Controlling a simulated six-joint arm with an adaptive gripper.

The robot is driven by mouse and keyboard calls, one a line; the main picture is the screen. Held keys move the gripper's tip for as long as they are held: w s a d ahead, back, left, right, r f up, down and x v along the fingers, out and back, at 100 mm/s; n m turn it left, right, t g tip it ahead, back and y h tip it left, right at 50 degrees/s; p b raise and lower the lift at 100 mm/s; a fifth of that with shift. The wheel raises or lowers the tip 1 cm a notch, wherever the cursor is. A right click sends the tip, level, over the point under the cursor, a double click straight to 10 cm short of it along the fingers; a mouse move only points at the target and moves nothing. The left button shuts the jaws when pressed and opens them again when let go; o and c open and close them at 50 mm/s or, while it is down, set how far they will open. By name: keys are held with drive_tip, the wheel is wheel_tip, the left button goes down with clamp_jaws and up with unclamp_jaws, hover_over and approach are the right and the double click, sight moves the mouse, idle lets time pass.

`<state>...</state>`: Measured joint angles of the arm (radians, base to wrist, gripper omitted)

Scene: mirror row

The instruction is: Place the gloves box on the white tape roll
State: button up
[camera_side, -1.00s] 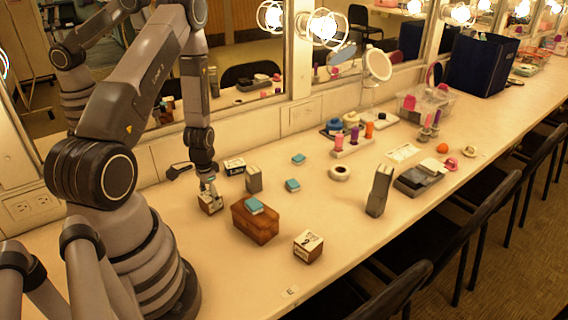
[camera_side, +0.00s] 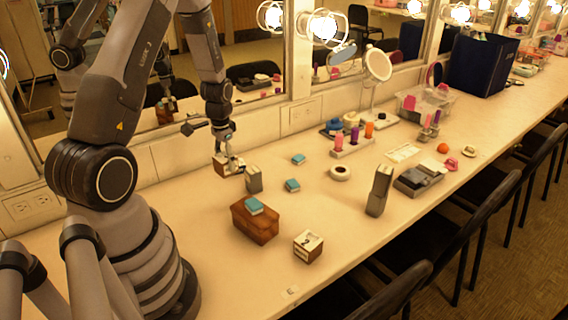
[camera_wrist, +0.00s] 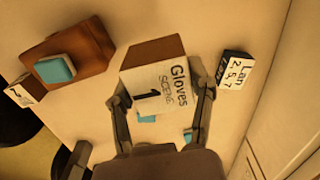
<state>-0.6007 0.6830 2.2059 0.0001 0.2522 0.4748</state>
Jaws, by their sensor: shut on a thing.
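In the wrist view the gloves box (camera_wrist: 157,82) sits between the two fingers of my gripper (camera_wrist: 163,98), label facing the camera. The white tape roll (camera_side: 340,173) lies flat on the counter, well to the right of my gripper, with nothing on it. The tape roll does not show in the wrist view.
A brown box (camera_side: 255,222) with a teal block on top, a numbered box (camera_side: 308,246) and a tall grey block (camera_side: 379,190) stand nearer the front.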

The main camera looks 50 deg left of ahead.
drive_tip(key=w+d+r+m, duration=0.15)
drive_tip(key=w+d, duration=0.35)
drive_tip(key=w, duration=0.8)
hover_over(341, 169)
drive_tip(key=s, duration=0.2)
drive_tip(key=f, duration=0.4)
drive_tip(key=shift+w+d+f, duration=0.15)
drive_tip(key=shift+d+f, duration=0.05)
drive_tip(key=shift+f, duration=0.1)
drive_tip(key=shift+w+a+f, duration=0.1)
drive_tip(key=shift+w+f, duration=0.4)
drive_tip(key=shift+w, duration=0.1)
drive_tip(key=shift+w+f, duration=0.15)
drive_tip(key=shift+f, duration=1.6)
